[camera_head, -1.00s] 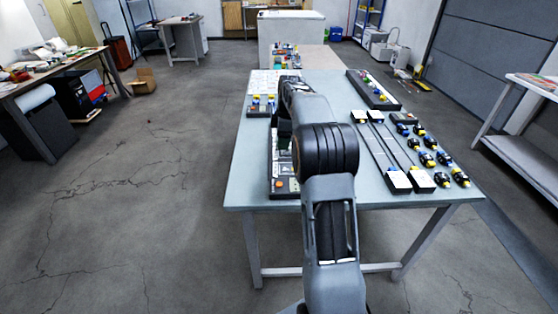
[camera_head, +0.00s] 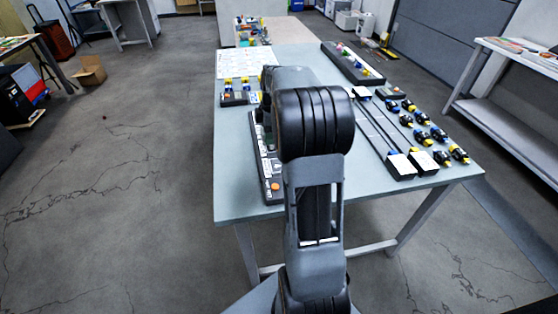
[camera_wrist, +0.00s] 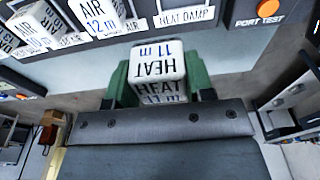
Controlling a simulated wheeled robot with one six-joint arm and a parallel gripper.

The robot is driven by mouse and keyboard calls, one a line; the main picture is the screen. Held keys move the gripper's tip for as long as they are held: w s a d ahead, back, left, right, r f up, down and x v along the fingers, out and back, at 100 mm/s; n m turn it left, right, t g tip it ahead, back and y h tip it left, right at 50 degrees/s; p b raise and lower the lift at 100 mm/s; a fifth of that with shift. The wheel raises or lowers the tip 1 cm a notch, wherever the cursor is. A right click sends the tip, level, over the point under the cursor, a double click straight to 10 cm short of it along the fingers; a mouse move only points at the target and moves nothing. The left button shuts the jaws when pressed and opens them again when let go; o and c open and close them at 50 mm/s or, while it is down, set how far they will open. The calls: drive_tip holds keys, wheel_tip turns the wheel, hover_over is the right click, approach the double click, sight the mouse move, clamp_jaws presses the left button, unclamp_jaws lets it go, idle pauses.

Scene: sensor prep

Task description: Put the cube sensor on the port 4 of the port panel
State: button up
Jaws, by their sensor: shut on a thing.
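A white cube sensor (camera_wrist: 160,65) marked "HEAT 11 m" is between the green fingers of my gripper (camera_wrist: 157,84) in the wrist view. My gripper is shut on it. The port panel (camera_wrist: 230,17) runs along the top of the wrist view, just beyond the cube; I cannot tell whether they touch. Another cube, marked "AIR 12 m" (camera_wrist: 97,16), and one more at the left stand on the panel. A label reading "HEAT DAMP" is on it near the held cube. In the head view the panel (camera_head: 264,166) is partly behind my arm, which hides my gripper and the cube.
The panel has an orange "PORT TEST" button (camera_wrist: 268,8). On the table (camera_head: 240,203), several black, blue and yellow parts (camera_head: 421,118) and two white-topped blocks (camera_head: 401,166) lie at the right. A dark tray (camera_head: 352,64) stands at the back. The table's front left is bare.

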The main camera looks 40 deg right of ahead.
drive_tip(key=s+f, duration=0.2)
drive_tip(key=f, duration=0.1)
drive_tip(key=s+d+f, duration=0.1)
drive_tip(key=s+f, duration=0.1)
drive_tip(key=shift+b, duration=0.3)
drive_tip(key=shift+s+f, duration=0.15)
drive_tip(key=shift+f, duration=1.6)
drive_tip(key=shift+f+b, duration=0.2)
drive_tip(key=shift+b, duration=0.15)
drive_tip(key=o, duration=1)
